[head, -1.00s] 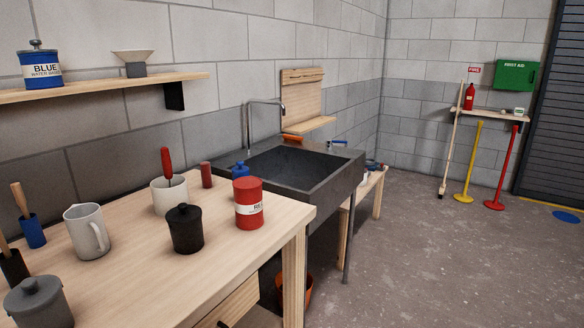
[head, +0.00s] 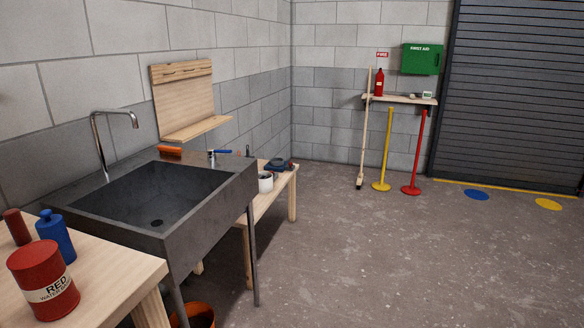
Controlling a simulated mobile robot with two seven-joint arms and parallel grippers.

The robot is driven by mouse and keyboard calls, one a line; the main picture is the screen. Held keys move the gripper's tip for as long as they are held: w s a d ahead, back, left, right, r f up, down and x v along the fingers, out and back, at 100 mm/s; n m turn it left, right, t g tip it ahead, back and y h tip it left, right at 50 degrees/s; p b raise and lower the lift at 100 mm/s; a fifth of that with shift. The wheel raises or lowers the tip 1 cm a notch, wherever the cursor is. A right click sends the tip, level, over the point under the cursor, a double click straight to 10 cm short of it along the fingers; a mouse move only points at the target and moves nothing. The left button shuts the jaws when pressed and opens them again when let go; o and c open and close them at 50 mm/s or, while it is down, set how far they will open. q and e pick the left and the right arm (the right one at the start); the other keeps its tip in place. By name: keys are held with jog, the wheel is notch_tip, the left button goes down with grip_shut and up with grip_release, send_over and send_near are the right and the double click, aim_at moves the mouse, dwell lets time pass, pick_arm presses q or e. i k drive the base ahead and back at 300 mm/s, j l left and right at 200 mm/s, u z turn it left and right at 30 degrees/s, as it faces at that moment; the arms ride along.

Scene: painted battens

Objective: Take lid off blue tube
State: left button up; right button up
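A blue tube-like container (head: 57,238) with a narrower, rounded blue top stands upright on the wooden bench at the left edge of the head view. Its top is on, and nothing touches it that I can see. A red can with a label (head: 43,281) stands in front of it and hides part of its base. A dark red cylinder (head: 18,228) stands just behind it to the left. Neither of my grippers is in view.
The wooden bench (head: 112,268) ends right of the red can. A dark sink (head: 200,215) with a tap adjoins it. A low wooden table (head: 262,207) with a white cup (head: 265,182) stands beyond. An orange bucket (head: 196,316) is on the floor.

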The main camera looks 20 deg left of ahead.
aim_at(50, 228)
jog(key=i+l+u, duration=0.1)
jog(key=i+u, duration=0.2)
jog(key=i, duration=0.2)
jog(key=i+l+u, duration=0.3)
jog(key=i, duration=0.15)
jog(key=i+l+u, duration=0.15)
jog(key=u, duration=0.25)
jog(key=i+l+u, duration=0.55)
jog(key=u, duration=0.2)
jog(key=i+l+u, duration=0.2)
jog(key=l+u, duration=0.2)
